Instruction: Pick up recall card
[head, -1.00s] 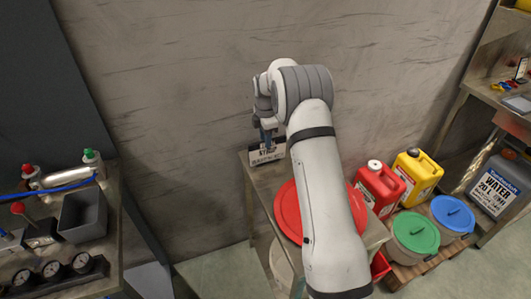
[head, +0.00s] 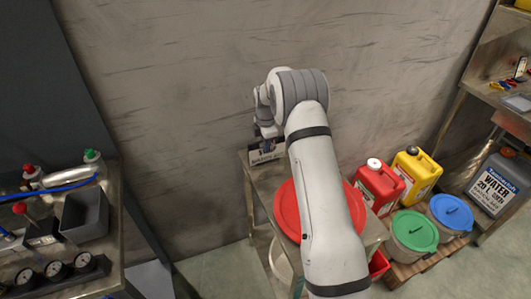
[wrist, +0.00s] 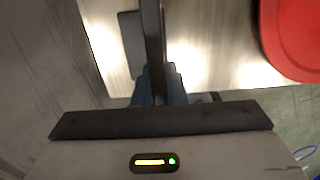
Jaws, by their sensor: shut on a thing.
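The recall card (head: 265,155) is a small white sign with dark print, at the far left corner of the small metal table. In the wrist view the card (wrist: 152,40) shows nearly edge-on as a dark upright strip. My gripper (head: 266,131) points down at the card's top from above. In the wrist view its blue-grey fingertips (wrist: 159,88) are shut on the card's near end. I cannot tell whether the card touches the table. Part of its print is hidden.
A red round lid (head: 288,212) lies on the small metal table (head: 262,187) below my arm. The wall (head: 200,120) is close behind the card. A red can (head: 378,187) and a yellow can (head: 414,178) stand to the right.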

